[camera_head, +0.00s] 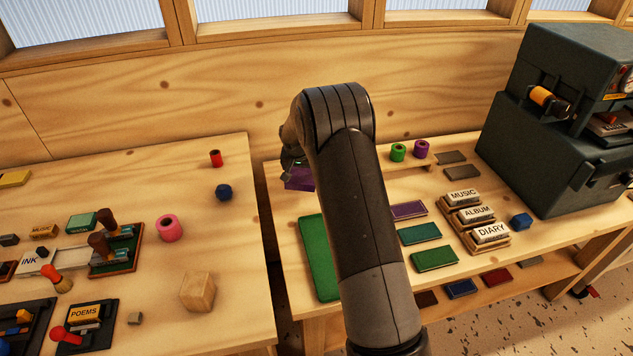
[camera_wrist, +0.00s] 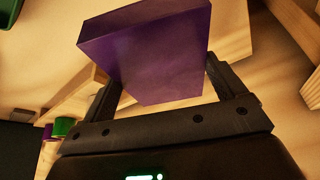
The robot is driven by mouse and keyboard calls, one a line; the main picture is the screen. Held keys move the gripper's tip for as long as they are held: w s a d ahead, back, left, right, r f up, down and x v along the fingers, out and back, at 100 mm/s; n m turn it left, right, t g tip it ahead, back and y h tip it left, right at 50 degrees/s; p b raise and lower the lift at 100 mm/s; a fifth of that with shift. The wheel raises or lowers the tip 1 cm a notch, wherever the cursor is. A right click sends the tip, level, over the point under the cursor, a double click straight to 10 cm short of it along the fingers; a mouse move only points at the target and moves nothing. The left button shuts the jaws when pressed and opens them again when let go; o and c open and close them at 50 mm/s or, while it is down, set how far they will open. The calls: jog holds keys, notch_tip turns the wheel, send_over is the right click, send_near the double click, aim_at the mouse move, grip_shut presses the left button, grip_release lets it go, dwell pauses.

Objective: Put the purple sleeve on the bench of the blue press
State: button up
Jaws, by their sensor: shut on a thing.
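A purple box-like sleeve (camera_wrist: 148,55) is held between the two fingers of my gripper (camera_wrist: 162,88), which is shut on it. In the head view the sleeve (camera_head: 298,179) shows partly behind my arm, near the left back corner of the right table, and my gripper (camera_head: 290,160) is mostly hidden there. A large dark blue-grey press (camera_head: 545,135) stands at the back right of the right table. I cannot tell for sure that it is the blue press, and its bench is not clearly seen.
The right table (camera_head: 460,275) bears a green mat (camera_head: 318,257), a flat purple book (camera_head: 408,210), labelled blocks (camera_head: 477,215) and green and purple rolls (camera_head: 398,152). A gap parts it from the left table (camera_head: 235,255), which holds stamps, rolls and a wooden cube (camera_head: 198,292).

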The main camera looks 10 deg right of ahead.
jog(key=shift+f, duration=3.2)
jog(key=shift+f, duration=0.1)
jog(key=o, duration=0.8)
jog(key=shift+c, duration=0.2)
